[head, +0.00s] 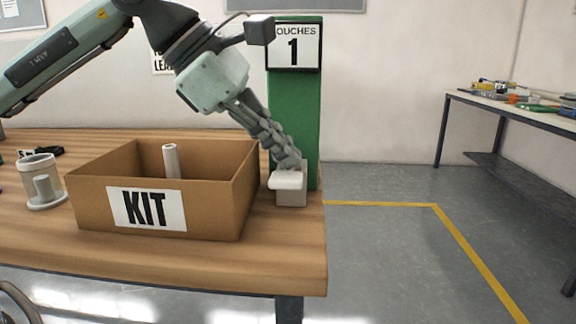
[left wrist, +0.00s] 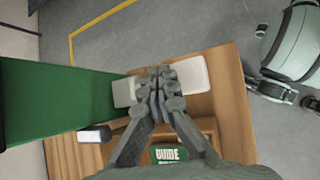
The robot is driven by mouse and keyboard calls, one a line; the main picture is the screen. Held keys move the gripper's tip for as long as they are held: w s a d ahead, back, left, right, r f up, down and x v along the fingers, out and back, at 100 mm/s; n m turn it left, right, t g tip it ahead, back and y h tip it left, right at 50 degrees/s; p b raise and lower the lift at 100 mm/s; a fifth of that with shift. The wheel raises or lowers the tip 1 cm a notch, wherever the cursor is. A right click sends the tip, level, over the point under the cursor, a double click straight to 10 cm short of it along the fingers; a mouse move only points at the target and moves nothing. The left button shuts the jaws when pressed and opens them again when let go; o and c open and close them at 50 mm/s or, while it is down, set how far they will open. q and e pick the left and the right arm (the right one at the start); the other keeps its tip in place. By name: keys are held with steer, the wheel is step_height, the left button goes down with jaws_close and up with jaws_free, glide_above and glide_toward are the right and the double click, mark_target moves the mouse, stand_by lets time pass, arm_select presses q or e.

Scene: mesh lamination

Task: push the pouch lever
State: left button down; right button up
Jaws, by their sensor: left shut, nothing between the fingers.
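The green pouch dispenser (head: 292,105) stands at the table's right end under a sign (head: 293,46) with the number 1. A pale lever paddle (head: 287,181) sticks out low at its front, above a grey-white block (head: 291,197). My left gripper (head: 290,164) is shut and empty, pointing down with its fingertips right at the back of the paddle. In the left wrist view the fingertips (left wrist: 160,82) lie over the white part, with the paddle (left wrist: 192,75) showing to their right. Whether they touch it cannot be told.
An open KIT box (head: 90,205) stands just left of the dispenser, with a white roll (head: 171,160) upright inside; a green guide (left wrist: 180,154) shows in the left wrist view. A beige mug-like item (head: 40,175) stands further left. Floor right of the table is clear.

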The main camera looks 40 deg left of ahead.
arm_select(q)
steer(key=shift+s+d+f+b, duration=0.1)
steer(key=shift+s+f+b, duration=0.05)
steer(key=shift+f+b, duration=0.45)
steer(key=shift+s+d+f+b, duration=0.1)
steer(key=shift+f+b, duration=0.4)
steer(key=shift+f, duration=0.15)
stand_by(0.6)
stand_by(0.3)
steer(key=shift+w+a+r+p, duration=0.1)
steer(key=shift+r+p, duration=0.75)
steer(key=shift+r, duration=0.15)
steer(key=shift+w+a+r+p, duration=0.1)
steer(key=shift+w+r+p, duration=0.05)
steer(key=shift+r+p, duration=0.4)
steer(key=shift+w+a+r+p, duration=0.15)
steer(key=shift+r+p, duration=0.25)
steer(key=shift+r, duration=0.25)
steer(key=shift+d, duration=0.1)
steer(key=r+p, duration=0.3)
steer(key=w+r+p, duration=0.1)
steer(key=r, duration=0.1)
steer(key=shift+a, duration=0.3)
stand_by(0.6)
